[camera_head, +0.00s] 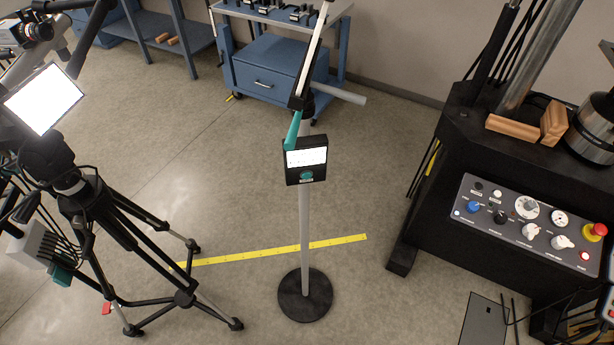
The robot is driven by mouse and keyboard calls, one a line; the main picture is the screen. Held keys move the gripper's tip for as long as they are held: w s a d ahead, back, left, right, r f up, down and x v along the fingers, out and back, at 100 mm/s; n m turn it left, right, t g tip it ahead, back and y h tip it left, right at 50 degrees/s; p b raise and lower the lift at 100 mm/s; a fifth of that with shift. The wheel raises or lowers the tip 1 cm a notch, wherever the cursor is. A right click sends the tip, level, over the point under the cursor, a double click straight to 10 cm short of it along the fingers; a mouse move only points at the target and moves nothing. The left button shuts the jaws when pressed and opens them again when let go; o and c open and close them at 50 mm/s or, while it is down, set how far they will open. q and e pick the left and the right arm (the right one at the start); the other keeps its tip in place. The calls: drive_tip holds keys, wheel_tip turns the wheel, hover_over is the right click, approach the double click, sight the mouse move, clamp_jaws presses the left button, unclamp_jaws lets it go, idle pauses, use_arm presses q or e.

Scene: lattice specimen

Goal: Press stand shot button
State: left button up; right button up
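A slim stand (304,225) rises from a round black base on the floor in the middle of the view. It carries a small black box (290,172) with a lit white screen. A round green button (306,176) sits on the box's front face below the screen, with a small label under it. The button is unobstructed and nothing visible touches it.
A tripod (180,298) with a bright panel (43,99) stands at left. A black machine with a control panel (525,222) stands at right. A blue cabinet (268,68) is behind. Yellow tape (270,252) crosses the floor. Floor around the stand's base is mostly clear.

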drive_tip(key=shift+w, duration=0.15)
clamp_jaws()
drive_tip(key=shift+a, duration=0.2)
idle(0.8)
